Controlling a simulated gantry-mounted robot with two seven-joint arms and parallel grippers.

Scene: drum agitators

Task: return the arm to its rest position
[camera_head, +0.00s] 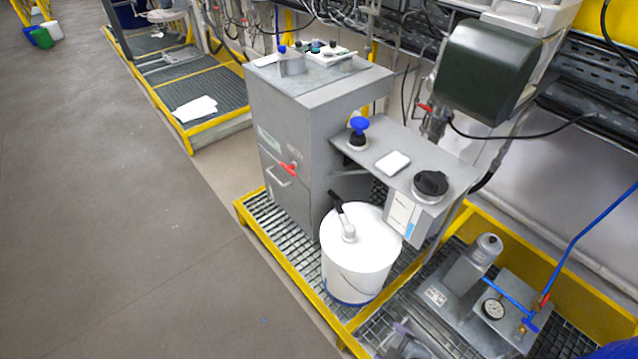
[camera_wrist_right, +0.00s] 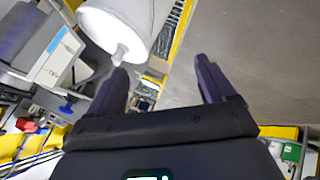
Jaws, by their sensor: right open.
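My right gripper (camera_wrist_right: 162,78) shows in the right wrist view with its two dark fingers spread wide. Nothing is between them; past them lie floor and a strip of yellow edging. A white drum (camera_head: 355,262) with a lid stands upright on a grating in the head view. A pale knob and a black handle (camera_head: 337,203) are on its lid. In the wrist view the drum (camera_wrist_right: 142,22) is at the top, beyond the left finger. In the head view I cannot clearly make out my right gripper. My left gripper is not in view.
A grey cabinet (camera_head: 300,130) with a red latch stands behind the drum. A shelf carries a blue knob (camera_head: 359,126) and a black cap (camera_head: 431,184). A gauge unit (camera_head: 493,308) sits at the lower right. The floor (camera_head: 130,230) on the left is clear.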

